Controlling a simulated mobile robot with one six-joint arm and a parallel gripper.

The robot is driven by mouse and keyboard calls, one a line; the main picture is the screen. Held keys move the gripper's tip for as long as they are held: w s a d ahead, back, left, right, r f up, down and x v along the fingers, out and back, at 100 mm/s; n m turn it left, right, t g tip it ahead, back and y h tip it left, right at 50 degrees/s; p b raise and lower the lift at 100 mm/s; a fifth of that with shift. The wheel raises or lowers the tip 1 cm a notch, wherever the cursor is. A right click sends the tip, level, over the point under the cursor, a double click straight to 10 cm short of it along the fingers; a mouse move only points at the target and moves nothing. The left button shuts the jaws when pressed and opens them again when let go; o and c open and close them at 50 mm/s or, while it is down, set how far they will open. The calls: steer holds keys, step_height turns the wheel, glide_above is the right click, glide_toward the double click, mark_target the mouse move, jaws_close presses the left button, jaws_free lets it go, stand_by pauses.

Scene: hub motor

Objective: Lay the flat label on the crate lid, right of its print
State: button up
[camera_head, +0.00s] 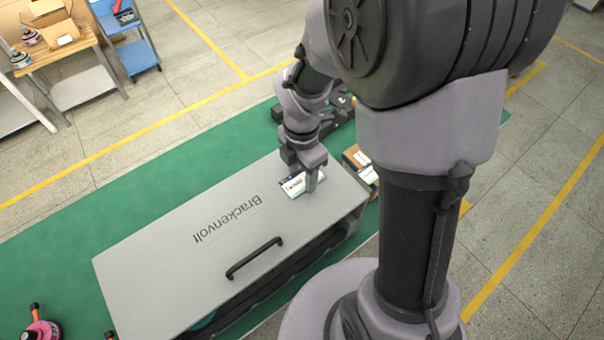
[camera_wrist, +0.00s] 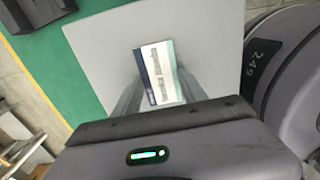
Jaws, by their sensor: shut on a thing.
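The grey crate lid (camera_head: 150,262) lies on the green floor strip and carries the dark print "Brackenvoll" (camera_head: 226,218) and a black handle (camera_head: 254,258). The flat white label (camera_head: 294,184) with dark edges is at the lid's upper right part, right of the print. My gripper (camera_head: 312,186) is over this part of the lid, with its fingers at the label. In the wrist view the label (camera_wrist: 160,72) shows between the two fingers, above or on the pale lid (camera_wrist: 100,45). I cannot tell whether the label touches the lid.
A cardboard box (camera_head: 358,158) stands just beyond the lid's right end. Dark equipment lies behind my gripper. A red and black tool (camera_head: 40,328) is at the lower left. A wooden table (camera_head: 60,50) and a blue cart (camera_head: 135,52) stand at the upper left. The lid's left part is clear.

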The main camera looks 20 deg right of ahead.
steer(key=shift+r, duration=0.1)
steer(key=shift+s, duration=0.1)
steer(key=o, duration=1.3)
